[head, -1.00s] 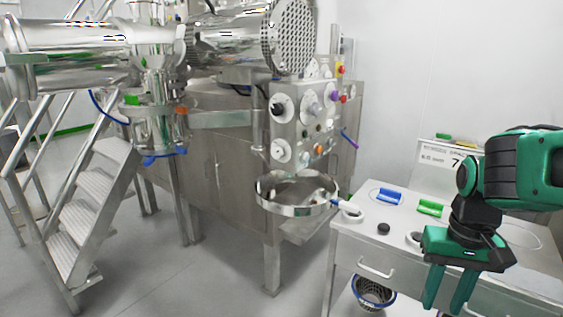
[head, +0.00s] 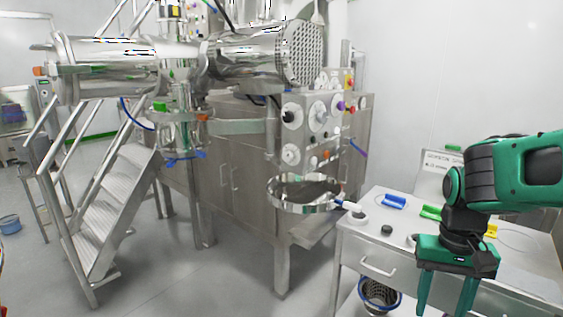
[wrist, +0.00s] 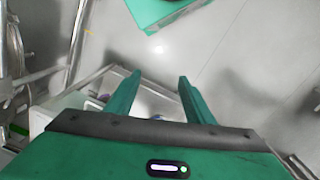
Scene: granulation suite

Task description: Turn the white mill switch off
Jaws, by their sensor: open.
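A steel control panel (head: 312,128) with several round dials stands on the machine in the head view. A white knob on a pale round plate (head: 291,154) sits at its lower left; it looks like the white switch, but labels are too small to read. My gripper (head: 444,296) is open and empty, pointing down in front of the side table, well right of and below the panel. It also shows in the wrist view (wrist: 158,82), where no switch is seen.
A steel round pan (head: 302,207) juts out below the panel. The side table (head: 400,262) holds blue, green and yellow items and a dark knob. Steel steps (head: 112,205) stand at left. Floor before the machine is clear.

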